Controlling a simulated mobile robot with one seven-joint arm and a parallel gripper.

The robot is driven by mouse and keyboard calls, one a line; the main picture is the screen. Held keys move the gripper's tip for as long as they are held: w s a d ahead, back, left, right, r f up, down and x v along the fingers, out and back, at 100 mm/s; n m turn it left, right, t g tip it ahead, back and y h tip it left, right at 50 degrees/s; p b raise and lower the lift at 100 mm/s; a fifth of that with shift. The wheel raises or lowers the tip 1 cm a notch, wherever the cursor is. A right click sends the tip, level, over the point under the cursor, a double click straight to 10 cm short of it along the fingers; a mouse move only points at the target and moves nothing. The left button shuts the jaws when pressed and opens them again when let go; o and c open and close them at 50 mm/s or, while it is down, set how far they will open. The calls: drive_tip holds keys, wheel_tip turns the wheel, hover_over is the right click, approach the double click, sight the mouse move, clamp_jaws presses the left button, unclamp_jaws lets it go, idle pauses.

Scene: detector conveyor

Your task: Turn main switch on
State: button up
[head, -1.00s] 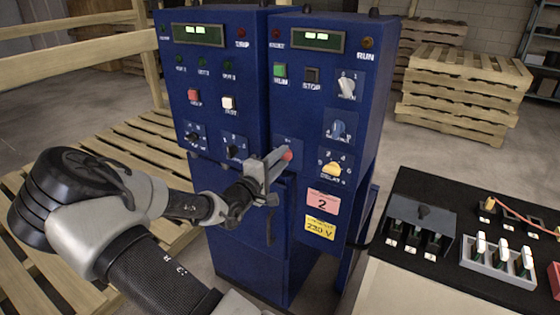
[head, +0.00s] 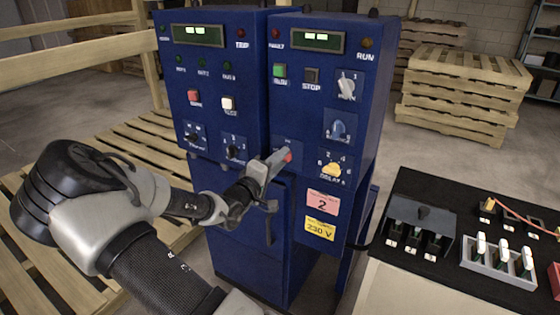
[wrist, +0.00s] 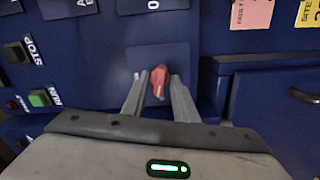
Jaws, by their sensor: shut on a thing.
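The main switch is a small red knob (head: 288,158) on a plate low on the front of the right blue cabinet. In the wrist view the red knob (wrist: 158,82) stands between the two grey fingers. My gripper (head: 278,160) reaches it from the front left and is shut on it; the wrist view also shows my gripper (wrist: 158,90). In the head view the fingers hide most of the knob. Its exact angle and the marks around it are hard to read.
The right cabinet (head: 308,105) carries a green RUN button (head: 280,71), a STOP button (head: 312,75) and rotary knobs, including a yellow one (head: 331,170). A door handle (head: 270,220) sits just below my gripper. A black bench with switches (head: 455,255) stands at the right.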

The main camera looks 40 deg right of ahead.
drive_tip(key=shift+m+b, duration=3)
drive_tip(key=shift+m, duration=4.6)
drive_tip(key=o, duration=0.7)
drive_tip(key=shift+c, duration=0.2)
drive_tip(key=shift+a, duration=0.15)
drive_tip(key=p+v, duration=0.2)
drive_tip(key=v, duration=1.5)
drive_tip(key=shift+p, duration=0.4)
